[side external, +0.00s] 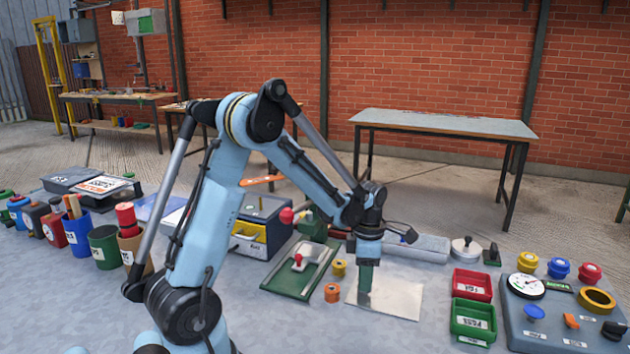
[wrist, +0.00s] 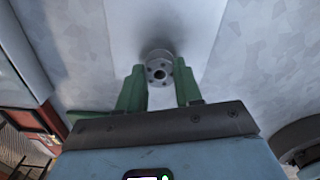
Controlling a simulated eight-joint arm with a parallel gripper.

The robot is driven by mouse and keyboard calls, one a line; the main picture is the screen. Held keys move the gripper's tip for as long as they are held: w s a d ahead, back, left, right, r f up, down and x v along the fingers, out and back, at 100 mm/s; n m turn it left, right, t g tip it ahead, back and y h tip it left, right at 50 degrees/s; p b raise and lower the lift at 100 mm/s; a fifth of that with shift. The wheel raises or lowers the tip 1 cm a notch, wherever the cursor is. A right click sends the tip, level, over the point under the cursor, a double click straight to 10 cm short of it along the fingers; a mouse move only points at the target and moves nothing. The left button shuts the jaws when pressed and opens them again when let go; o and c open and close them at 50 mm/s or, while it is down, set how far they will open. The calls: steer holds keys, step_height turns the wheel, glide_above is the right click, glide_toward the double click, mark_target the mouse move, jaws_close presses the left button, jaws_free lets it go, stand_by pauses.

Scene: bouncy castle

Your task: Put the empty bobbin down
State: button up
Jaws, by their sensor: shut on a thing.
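My gripper (side external: 364,298) points straight down over a pale flat sheet (side external: 398,297) on the grey bench in the side view. Its green fingertips are at or very near the sheet. In the wrist view the green fingers of my gripper (wrist: 159,88) are shut on a small grey bobbin (wrist: 158,70). The bobbin has a round end with a centre hole and smaller holes, and no thread shows on it.
An orange spool (side external: 332,293) and a yellow spool (side external: 339,268) stand left of the sheet. A green plate with a red knob (side external: 298,262) lies farther left. A red bin (side external: 471,284), a green bin (side external: 473,322) and a control panel (side external: 548,325) stand to the right. The sheet's right part is bare.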

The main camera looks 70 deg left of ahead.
steer(key=o, duration=1)
steer(key=shift+r, duration=0.1)
step_height(320, 180, up, 11)
steer(key=s+d+m+t, duration=0.3)
steer(key=d+m, duration=0.4)
steer(key=m, duration=0.8)
steer(key=s+d+r+m+t, duration=0.1)
steer(key=s+d+m+t, duration=0.3)
steer(key=m, duration=1.1)
steer(key=s+d, duration=0.1)
steer(key=d, duration=0.2)
steer(key=shift+w, duration=0.1)
